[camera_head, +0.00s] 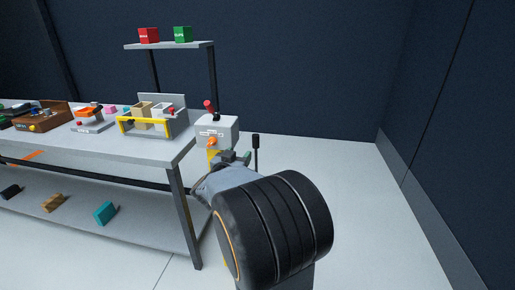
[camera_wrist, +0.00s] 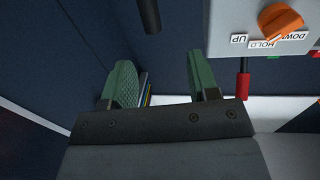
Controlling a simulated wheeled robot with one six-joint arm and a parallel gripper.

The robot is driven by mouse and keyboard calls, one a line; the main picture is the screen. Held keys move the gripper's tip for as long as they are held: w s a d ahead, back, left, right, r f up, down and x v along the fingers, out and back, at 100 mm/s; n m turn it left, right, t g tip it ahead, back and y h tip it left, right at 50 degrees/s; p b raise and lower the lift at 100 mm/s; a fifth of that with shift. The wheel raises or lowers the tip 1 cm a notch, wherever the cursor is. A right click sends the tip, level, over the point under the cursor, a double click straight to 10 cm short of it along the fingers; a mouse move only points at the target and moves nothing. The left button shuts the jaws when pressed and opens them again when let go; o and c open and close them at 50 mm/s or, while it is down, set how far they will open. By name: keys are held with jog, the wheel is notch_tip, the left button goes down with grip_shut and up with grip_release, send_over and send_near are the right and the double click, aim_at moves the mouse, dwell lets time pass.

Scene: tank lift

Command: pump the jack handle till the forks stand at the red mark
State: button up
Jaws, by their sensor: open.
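The jack handle (camera_head: 256,141), a dark upright rod with a thicker black grip, stands right of the white control box (camera_head: 217,128). The handle's dark end (camera_wrist: 150,14) also shows at the top of the wrist view, ahead of my fingertips and apart from them. My gripper (camera_head: 238,158) is low beside the handle. In the wrist view its green fingers (camera_wrist: 160,80) are spread with nothing clasped. The box carries an orange knob (camera_wrist: 280,22) by UP, HOLD and DOWN labels, and a red-tipped lever (camera_head: 209,105). I cannot make out the forks or the red mark; my arm hides the area below.
A grey workbench (camera_head: 120,149) with trays and small parts stands left of the box. Its lower shelf (camera_head: 140,238) holds several blocks. An upper shelf (camera_head: 180,45) carries a red and a green box. Floor on the right is clear up to the dark wall (camera_head: 440,120).

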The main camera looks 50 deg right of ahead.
aim_at(254, 141)
jog(key=shift+g, duration=0.3)
jog(key=x, duration=0.4)
jog(key=b+x, duration=0.1)
jog(key=x, duration=0.4)
jog(key=s+b+x, duration=0.1)
jog(key=x, duration=0.4)
jog(key=shift+d+r, duration=0.1)
jog(key=shift+d, duration=0.15)
grip_shut()
